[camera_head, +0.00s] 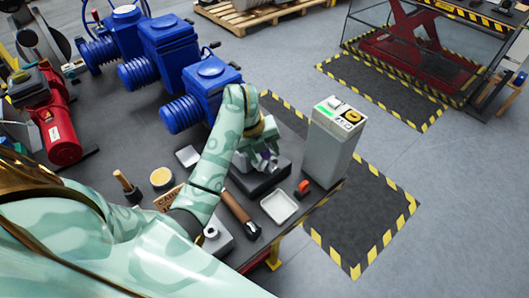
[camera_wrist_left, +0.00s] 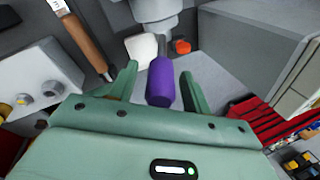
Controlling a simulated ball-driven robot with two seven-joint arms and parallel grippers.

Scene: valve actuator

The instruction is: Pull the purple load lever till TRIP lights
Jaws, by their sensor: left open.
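The purple load lever (camera_wrist_left: 161,82) shows in the left wrist view as a thick rounded grip on a grey stem, below a grey housing (camera_wrist_left: 152,10). My left gripper (camera_wrist_left: 159,72) is open, with one green finger on each side of the lever and visible gaps; it is not closed on it. In the head view my left gripper (camera_head: 262,160) is over the bench beside the grey control box (camera_head: 331,145), and hides the lever there. The box top has a green-lit patch (camera_head: 333,102) and a yellow round part (camera_head: 352,116); its lettering is too small to read.
Near the gripper on the bench lie a white tray (camera_head: 279,207), a red-orange part (camera_head: 303,187) and a brown-handled tool (camera_head: 240,213). Blue actuators (camera_head: 205,92) stand behind my left arm. Striped floor mats (camera_head: 372,205) lie right of the bench.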

